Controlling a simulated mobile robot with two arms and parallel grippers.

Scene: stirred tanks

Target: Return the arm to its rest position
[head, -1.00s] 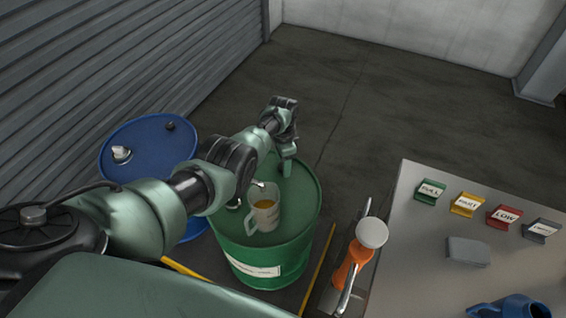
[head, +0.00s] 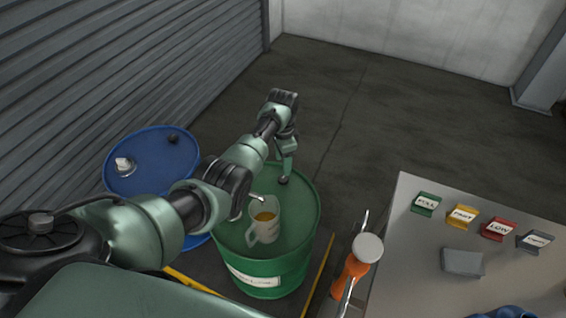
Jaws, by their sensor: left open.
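My left arm reaches in from the left over a green drum (head: 300,225), bent at the elbow. My left gripper (head: 286,168) hangs down from the wrist over the far part of the drum's top. It is open and holds nothing that I can see; its fingers are small and partly overlap in this view. A pale measuring jug (head: 264,230) with amber liquid stands upright on the drum's top, nearer than the gripper and apart from it. A small pale tip shows just behind the jug, partly hidden by my arm. My right gripper is not in view.
A blue drum (head: 130,182) stands at the left by the shutter. At the right, a grey table (head: 410,275) bears green, yellow, red and grey label blocks, a grey block (head: 462,262) and a blue item at the edge. An orange device (head: 348,275) stands between. The floor behind is clear.

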